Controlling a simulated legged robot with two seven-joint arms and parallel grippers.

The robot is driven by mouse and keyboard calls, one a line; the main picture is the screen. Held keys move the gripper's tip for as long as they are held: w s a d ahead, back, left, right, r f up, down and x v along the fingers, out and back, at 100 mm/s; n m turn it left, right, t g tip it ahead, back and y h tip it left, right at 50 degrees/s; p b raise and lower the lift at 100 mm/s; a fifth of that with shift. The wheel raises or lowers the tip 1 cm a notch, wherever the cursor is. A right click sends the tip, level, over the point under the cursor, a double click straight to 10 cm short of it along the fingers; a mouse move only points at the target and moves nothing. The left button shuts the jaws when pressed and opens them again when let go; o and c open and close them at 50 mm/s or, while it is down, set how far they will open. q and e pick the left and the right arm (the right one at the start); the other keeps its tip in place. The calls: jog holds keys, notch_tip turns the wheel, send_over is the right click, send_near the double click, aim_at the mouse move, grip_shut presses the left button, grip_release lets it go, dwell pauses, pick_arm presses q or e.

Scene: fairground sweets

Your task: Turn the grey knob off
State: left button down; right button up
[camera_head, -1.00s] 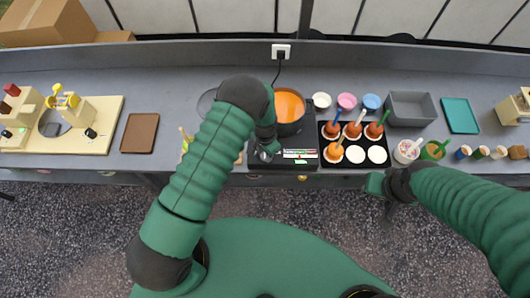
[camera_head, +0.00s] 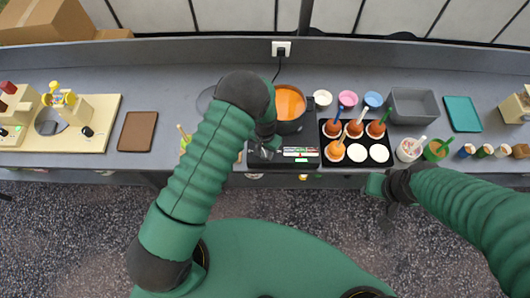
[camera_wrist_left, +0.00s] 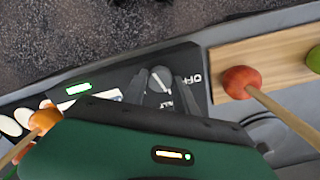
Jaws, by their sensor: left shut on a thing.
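The grey knob (camera_wrist_left: 160,80) is round with a pale pointer line. It sits on the black front panel of the cooker (camera_head: 312,160), beside the printed words OFF and MELT. My left gripper (camera_wrist_left: 161,88) has one finger on each side of the knob and is shut on it. In the head view my left gripper (camera_head: 266,150) reaches down over the left part of the panel, and the arm partly hides the knob. A pot of orange liquid (camera_head: 289,102) stands on the cooker. My right gripper (camera_head: 393,187) hangs in front of the counter edge, away from the knob; its fingers are unclear.
A black tray (camera_head: 359,164) with dipped apples on sticks stands right of the cooker. In the left wrist view a wooden board (camera_wrist_left: 265,62) with a red apple (camera_wrist_left: 241,82) lies close beside the panel. Small bowls and a grey bin (camera_head: 413,105) stand further right.

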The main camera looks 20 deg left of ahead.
aim_at(265, 153)
pick_arm(q)
jog(key=n, duration=0.2)
jog(key=n+b, duration=0.2)
jog(key=n, duration=0.1)
jog(key=shift+w+n, duration=0.25)
jog(key=shift+n, duration=0.05)
jog(key=shift+r+n+b, duration=0.15)
jog(key=shift+n+b, duration=0.6)
jog(key=shift+n, duration=1.55)
jog(key=c, duration=1.2)
grip_release()
jog(key=shift+o, duration=1)
jog(key=shift+s, duration=0.1)
notch_tip(265, 153, up, 17)
jog(key=b, duration=0.3)
jog(key=shift+f, duration=0.2)
